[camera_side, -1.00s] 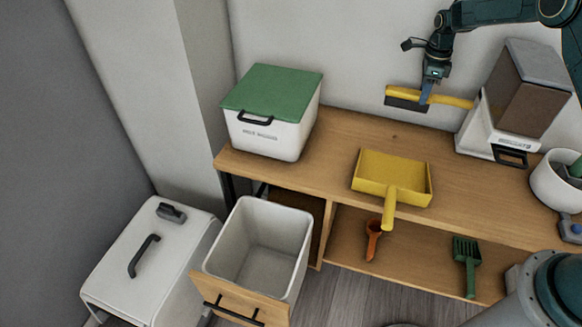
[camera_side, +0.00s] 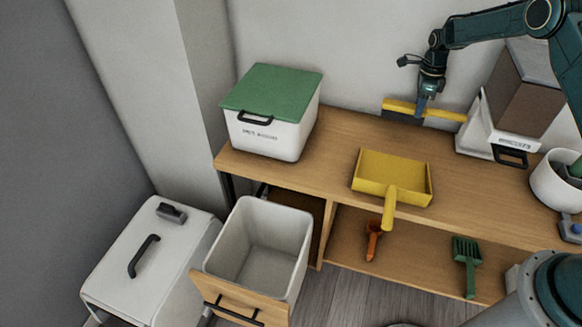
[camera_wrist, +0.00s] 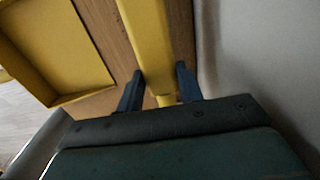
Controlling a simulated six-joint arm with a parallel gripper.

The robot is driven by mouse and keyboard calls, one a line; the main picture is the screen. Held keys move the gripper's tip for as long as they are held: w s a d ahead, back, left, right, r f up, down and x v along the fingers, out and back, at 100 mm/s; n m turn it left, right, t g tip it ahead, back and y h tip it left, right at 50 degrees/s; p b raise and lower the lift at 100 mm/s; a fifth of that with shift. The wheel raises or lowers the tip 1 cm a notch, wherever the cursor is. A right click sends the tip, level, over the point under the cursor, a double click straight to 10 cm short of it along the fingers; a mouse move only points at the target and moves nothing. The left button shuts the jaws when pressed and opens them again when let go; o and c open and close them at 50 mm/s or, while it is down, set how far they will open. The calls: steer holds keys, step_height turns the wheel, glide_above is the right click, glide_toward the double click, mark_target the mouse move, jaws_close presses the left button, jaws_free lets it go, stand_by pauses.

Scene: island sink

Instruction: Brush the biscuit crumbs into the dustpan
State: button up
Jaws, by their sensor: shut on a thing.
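My gripper (camera_side: 423,103) is shut on a yellow brush (camera_side: 397,105) with dark bristles, at the back of the wooden counter near the wall. The brush's head points left and its handle right; I cannot tell whether the bristles touch the counter. In the wrist view, the fingers (camera_wrist: 158,76) stand on either side of the yellow brush (camera_wrist: 147,40). The yellow dustpan (camera_side: 392,172) lies on the counter in front of the brush, its handle toward the front edge. It also shows in the wrist view (camera_wrist: 50,45). I cannot make out the biscuit crumbs.
A white bin with a green lid (camera_side: 270,92) stands at the counter's left end. An open bin (camera_side: 262,240) sits lower left.

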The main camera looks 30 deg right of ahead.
stand_by(0.4)
steer(key=shift+r, duration=1.45)
steer(key=shift+f, duration=3.2)
steer(key=shift+s+a+f, duration=0.1)
steer(key=shift+a+f, duration=0.05)
steer(key=shift+f, duration=0.8)
steer(key=shift+s+a, duration=0.55)
steer(key=shift+s, duration=0.05)
steer(key=shift+c, duration=0.4)
steer(key=shift+s+a, duration=2.65)
steer(key=shift+s, duration=0.05)
step_height(320, 180, up, 8)
steer(key=shift+r, duration=0.15)
